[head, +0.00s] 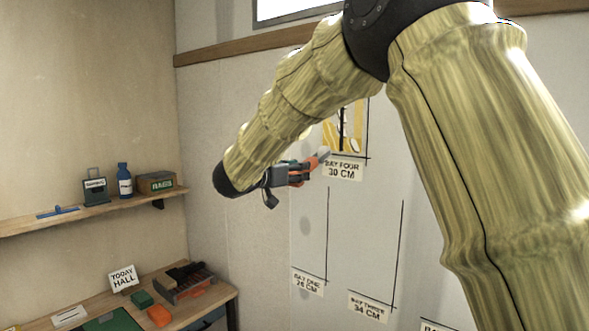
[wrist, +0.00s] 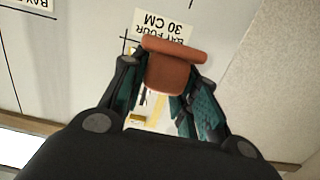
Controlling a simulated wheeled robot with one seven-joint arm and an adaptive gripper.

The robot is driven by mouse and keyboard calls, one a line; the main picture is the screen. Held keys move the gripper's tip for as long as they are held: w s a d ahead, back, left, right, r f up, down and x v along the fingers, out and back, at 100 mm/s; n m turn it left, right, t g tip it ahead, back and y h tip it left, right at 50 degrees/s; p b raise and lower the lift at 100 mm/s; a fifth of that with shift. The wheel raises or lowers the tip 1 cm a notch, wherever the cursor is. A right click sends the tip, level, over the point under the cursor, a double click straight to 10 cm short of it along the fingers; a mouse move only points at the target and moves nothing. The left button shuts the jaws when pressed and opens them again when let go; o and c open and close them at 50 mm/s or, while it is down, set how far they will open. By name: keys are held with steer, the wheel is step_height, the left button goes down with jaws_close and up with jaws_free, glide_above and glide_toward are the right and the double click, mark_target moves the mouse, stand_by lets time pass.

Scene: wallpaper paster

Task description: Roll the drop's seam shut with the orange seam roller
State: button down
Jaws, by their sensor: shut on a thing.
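My gripper (head: 293,173) is shut on the orange seam roller (head: 314,162), close to the wall in the head view. In the wrist view the seam roller (wrist: 172,72) sits between the fingertips of my gripper (wrist: 168,90), with its wide end outward. The drop (head: 352,128), a yellow and white patterned strip, is on the wall above the bay four label (head: 342,170). My arm hides much of it. Small yellow parts of the drop (wrist: 152,118) show between the fingers in the wrist view. I cannot tell whether the roller touches the wall, and the seam is not clear.
The bench (head: 215,292) below holds a sign, a tool tray (head: 187,284) and blocks. Other bay labels mark bare wall lower down.

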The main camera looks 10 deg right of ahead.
mark_target(314, 165)
steer(key=shift+r+p+x, duration=0.15)
steer(key=shift+p+x, duration=0.35)
steer(key=shift+x, duration=0.95)
steer(key=shift+r+p+x, duration=0.1)
steer(key=shift+p+x, duration=0.4)
steer(key=shift+x, duration=0.95)
steer(key=shift+x, duration=1.3)
stand_by(1.3)
steer(key=shift+r, duration=0.25)
stand_by(1.0)
steer(key=shift+r, duration=0.1)
stand_by(0.3)
steer(key=shift+a+r, duration=0.1)
steer(key=shift+r, duration=1.7)
